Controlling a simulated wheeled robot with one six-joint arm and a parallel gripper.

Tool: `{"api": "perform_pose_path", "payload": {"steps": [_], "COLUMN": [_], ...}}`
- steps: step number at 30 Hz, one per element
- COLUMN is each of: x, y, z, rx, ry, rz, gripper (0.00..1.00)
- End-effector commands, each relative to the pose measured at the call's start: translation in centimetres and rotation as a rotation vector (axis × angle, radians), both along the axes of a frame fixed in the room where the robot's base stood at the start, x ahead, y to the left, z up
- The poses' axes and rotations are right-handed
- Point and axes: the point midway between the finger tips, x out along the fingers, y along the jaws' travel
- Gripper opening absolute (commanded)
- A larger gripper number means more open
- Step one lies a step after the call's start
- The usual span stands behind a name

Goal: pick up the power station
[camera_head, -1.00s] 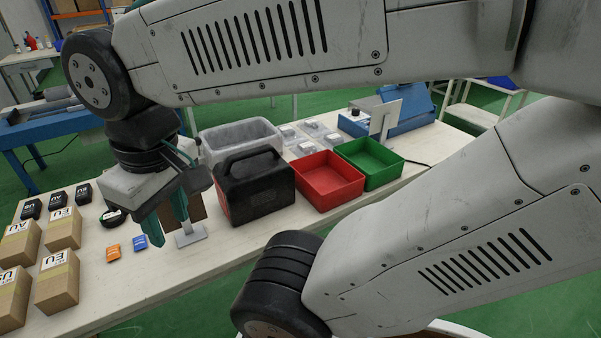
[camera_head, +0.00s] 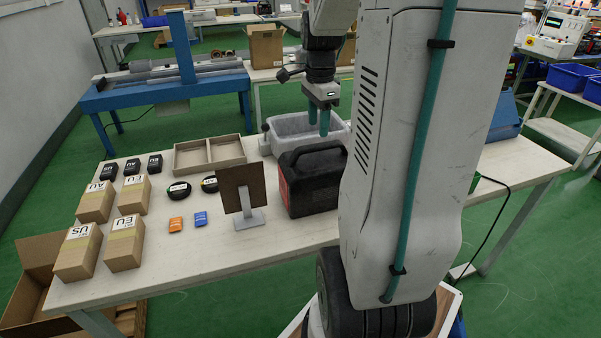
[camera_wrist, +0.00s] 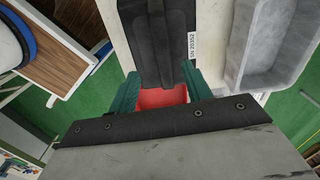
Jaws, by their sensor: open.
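The power station (camera_head: 313,190) is a black box with a top carry handle and a red side edge. It stands upright on the white table, its right side hidden behind my arm. My gripper (camera_head: 318,122) is open and empty, with teal fingers pointing down, above and behind the power station, over the grey bin in the head view. In the wrist view the power station (camera_wrist: 157,45) is dark, with a white label at its side. There my gripper (camera_wrist: 158,88) has its fingers spread apart near its lower end. I cannot see contact.
The grey bin (camera_head: 278,128) stands behind the power station. A brown panel on a stand (camera_head: 243,189) is close on its left. A wooden tray (camera_head: 209,154) and several cardboard boxes (camera_head: 95,202) are farther left.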

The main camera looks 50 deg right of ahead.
Motion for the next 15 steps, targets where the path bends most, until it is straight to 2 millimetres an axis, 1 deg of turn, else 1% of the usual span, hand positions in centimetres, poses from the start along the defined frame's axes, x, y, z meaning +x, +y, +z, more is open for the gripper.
{"api": "perform_pose_path", "payload": {"steps": [1, 3, 11, 15], "x": [-0.1, -0.2, -0.2, -0.1], "y": [-0.7, -1.1, -1.1, -1.0], "z": [-0.4, -1.0, -3.9, -6.1], "rx": [0.002, 0.003, 0.005, 0.005], "ry": [0.002, 0.004, 0.005, 0.005], "rz": [-0.035, -0.059, -0.062, -0.061], "gripper": [0.49, 0.49, 0.49, 0.49]}}
